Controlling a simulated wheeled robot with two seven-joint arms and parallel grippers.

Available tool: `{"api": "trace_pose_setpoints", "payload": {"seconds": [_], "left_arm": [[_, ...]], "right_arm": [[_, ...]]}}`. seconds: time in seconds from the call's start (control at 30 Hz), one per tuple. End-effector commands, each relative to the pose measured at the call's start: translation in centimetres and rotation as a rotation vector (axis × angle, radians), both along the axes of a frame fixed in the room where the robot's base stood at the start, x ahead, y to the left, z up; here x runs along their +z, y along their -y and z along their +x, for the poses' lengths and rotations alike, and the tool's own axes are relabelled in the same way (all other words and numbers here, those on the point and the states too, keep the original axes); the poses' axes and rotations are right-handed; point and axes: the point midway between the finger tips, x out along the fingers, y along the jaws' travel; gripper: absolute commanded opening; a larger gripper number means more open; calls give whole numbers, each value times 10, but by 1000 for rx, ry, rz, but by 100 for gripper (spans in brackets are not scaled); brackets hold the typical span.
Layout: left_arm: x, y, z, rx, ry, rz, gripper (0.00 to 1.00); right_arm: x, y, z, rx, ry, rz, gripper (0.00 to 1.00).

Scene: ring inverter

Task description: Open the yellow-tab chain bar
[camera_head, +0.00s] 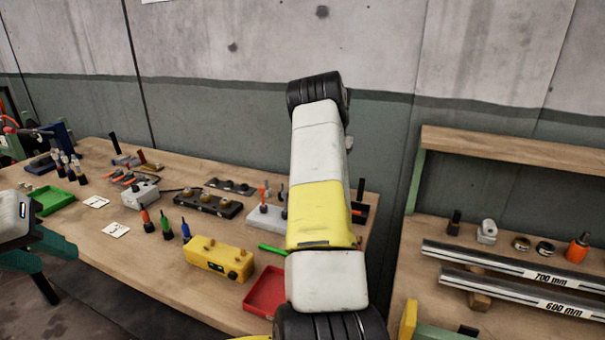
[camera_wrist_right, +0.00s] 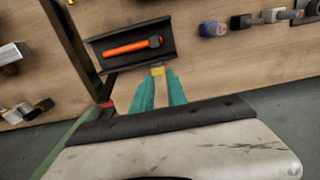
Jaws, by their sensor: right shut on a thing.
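In the right wrist view a small yellow tab (camera_wrist_right: 158,71) lies between the teal fingertips of my right gripper (camera_wrist_right: 159,78). The gripper is shut on it. The tab is at the near edge of a dark open tray (camera_wrist_right: 105,52) that holds an orange-handled tool (camera_wrist_right: 133,47). I cannot make out a chain, nor how the tab joins the tray. My left gripper (camera_head: 61,266) is at the left edge of the head view, its teal fingers apart and empty, in front of the workbench. My right arm (camera_head: 318,190) fills the middle of the head view.
The long workbench (camera_head: 110,245) carries a yellow block (camera_head: 217,258), a red tray (camera_head: 266,292), a green tray (camera_head: 52,199) and several small tools. A second bench at right holds steel bars (camera_head: 500,265). A green frame post (camera_wrist_right: 65,140) stands left of my right gripper.

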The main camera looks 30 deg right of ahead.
Motion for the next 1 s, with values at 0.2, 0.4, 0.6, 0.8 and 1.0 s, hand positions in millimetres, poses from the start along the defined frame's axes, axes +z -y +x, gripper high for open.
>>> {"api": "trace_pose_setpoints", "payload": {"seconds": [0.2, 0.4, 0.6, 0.8, 1.0], "left_arm": [[0, 0, 0, 0, 0, 0, 36], [0, 0, 0, 0, 0, 0, 36], [0, 0, 0, 0, 0, 0, 36], [0, 0, 0, 0, 0, 0, 36], [0, 0, 0, 0, 0, 0, 36]], "right_arm": [[-7, 16, 11, -1, -1, -3, 0], [-12, 26, 19, -1, -3, -1, 0], [-16, 32, 24, 0, -4, 0, 0], [-19, 34, 26, 0, -4, 0, 0], [-20, 35, 27, 0, -2, -1, 0]]}}
